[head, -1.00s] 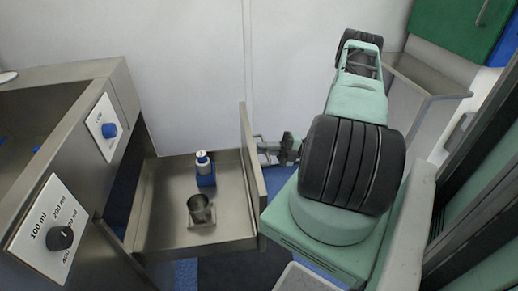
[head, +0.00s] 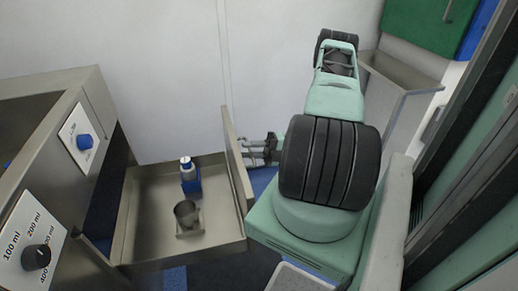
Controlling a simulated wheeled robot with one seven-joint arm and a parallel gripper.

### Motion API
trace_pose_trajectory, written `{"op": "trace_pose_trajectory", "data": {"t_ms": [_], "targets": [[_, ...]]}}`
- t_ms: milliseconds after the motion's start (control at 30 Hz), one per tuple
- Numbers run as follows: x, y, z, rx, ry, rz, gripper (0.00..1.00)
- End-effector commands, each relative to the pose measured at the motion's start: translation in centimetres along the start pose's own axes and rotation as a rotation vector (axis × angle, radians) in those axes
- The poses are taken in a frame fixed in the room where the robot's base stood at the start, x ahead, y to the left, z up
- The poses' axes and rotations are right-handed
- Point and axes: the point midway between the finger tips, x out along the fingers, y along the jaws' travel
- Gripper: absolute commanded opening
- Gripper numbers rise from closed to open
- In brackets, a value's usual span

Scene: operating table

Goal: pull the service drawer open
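The service drawer (head: 147,254) is a steel tray-like drawer standing well out from the metal cabinet (head: 60,143) at the left in the head view. Its upright front panel (head: 237,165) faces right, towards my arm. My gripper (head: 259,150) is at the outer side of that panel, at the handle. Its fingers are small and dark there, and I cannot tell whether they close on the handle or stand apart from it.
The cabinet carries a blue knob (head: 85,141) and a black dial (head: 36,257) with millilitre marks. A pale wall (head: 165,60) is behind the drawer. A metal-sided unit (head: 395,105) and a green panel (head: 425,22) stand beyond my arm at the right.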

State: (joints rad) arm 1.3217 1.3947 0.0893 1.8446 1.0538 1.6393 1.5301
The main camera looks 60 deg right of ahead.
Motion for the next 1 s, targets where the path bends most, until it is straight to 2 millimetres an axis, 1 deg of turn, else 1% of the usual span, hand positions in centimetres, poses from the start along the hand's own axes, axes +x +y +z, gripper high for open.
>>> {"op": "trace_pose_trajectory", "data": {"t_ms": [167, 267, 600, 700, 833, 1000], "targets": [[-2.0, -0.1, 0.0, 0.0, -0.002, -0.003, 0.28], [-4.1, -0.2, 0.0, -0.002, -0.003, -0.003, 0.28], [-12.1, -0.1, -0.1, -0.003, -0.004, -0.001, 0.28], [-14.1, -0.1, 0.0, -0.003, -0.002, -0.001, 0.28], [-16.0, 0.0, 0.0, -0.003, -0.003, -0.001, 0.28], [-17.2, 0.1, 0.0, -0.002, -0.001, 0.001, 0.28]]}}
